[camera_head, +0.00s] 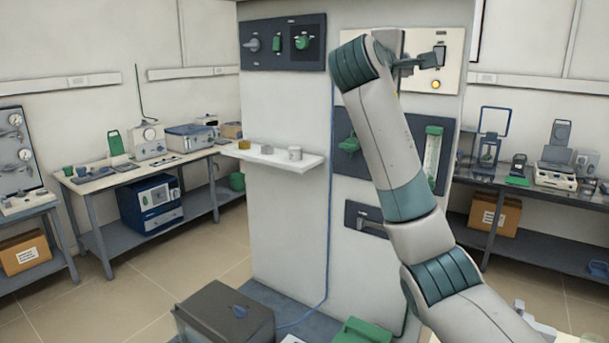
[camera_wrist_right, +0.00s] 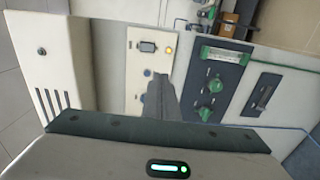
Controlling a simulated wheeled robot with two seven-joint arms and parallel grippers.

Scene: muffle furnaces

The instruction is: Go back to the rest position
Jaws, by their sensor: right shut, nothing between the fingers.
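My right arm rises from the lower right in the head view. My right gripper (camera_head: 428,60) is at the upper middle, in front of the cream panel (camera_head: 455,45) on the tall furnace cabinet (camera_head: 285,230). The gripper is shut and empty. In the right wrist view its closed fingers (camera_wrist_right: 160,90) point at the lower part of the cream panel (camera_wrist_right: 135,75). That panel carries a dark rocker switch (camera_wrist_right: 147,46) and a lit amber lamp (camera_wrist_right: 169,50). Whether the fingertips touch the panel cannot be told. My left gripper is not in view.
A white shelf (camera_head: 257,157) with small pieces juts from the cabinet. Dark panels with green knobs (camera_wrist_right: 207,113) sit beside the cream one. A dark box (camera_head: 225,315) stands low in front. Benches with instruments line the left (camera_head: 100,183) and right (camera_head: 560,197) walls. Floor at left is clear.

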